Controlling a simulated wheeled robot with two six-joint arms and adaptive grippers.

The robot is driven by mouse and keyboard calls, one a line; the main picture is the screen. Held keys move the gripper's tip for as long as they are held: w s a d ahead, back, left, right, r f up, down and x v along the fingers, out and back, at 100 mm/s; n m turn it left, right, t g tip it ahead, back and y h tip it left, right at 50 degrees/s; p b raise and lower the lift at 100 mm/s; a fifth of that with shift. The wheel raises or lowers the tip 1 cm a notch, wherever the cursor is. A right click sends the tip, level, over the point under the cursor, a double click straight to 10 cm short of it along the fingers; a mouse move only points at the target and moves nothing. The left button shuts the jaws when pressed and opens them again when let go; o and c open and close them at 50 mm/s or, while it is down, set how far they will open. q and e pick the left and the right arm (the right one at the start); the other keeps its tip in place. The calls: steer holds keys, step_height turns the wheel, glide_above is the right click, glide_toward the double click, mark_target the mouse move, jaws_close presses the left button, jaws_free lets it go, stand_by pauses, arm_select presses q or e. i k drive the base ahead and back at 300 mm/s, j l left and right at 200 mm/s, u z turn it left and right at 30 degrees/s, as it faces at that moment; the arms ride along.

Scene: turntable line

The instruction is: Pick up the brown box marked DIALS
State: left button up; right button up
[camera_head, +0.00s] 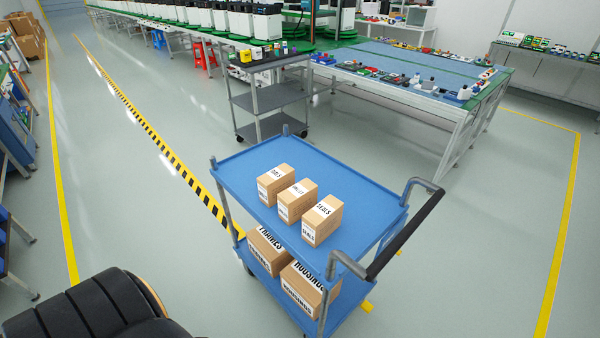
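Three brown boxes stand in a row on the top shelf of a blue cart (232,172). The left box (272,188) has a white label whose small print looks like DIALS, though it is hard to read. The middle box (297,203) has a label too small to read surely. The right box (322,222) reads SEALS. The boxes stand upright and close together, with narrow gaps. Neither of my grippers is in view.
Larger brown boxes, one marked HOUSINGS (305,290), sit on the cart's lower shelf. The cart's black handle (405,235) is at the right. A grey trolley (270,98) and a blue-topped workbench (420,70) stand behind.

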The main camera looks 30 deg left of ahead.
mark_target(272, 182)
steer(key=j+z, duration=0.1)
steer(key=j, duration=0.65)
steer(key=j+z, duration=0.15)
steer(key=j, duration=0.6)
steer(key=j+z, duration=0.1)
steer(key=j, duration=0.65)
steer(key=j+z, duration=0.15)
steer(key=j, duration=0.55)
steer(key=k+j+z, duration=0.1)
steer(key=j, duration=0.65)
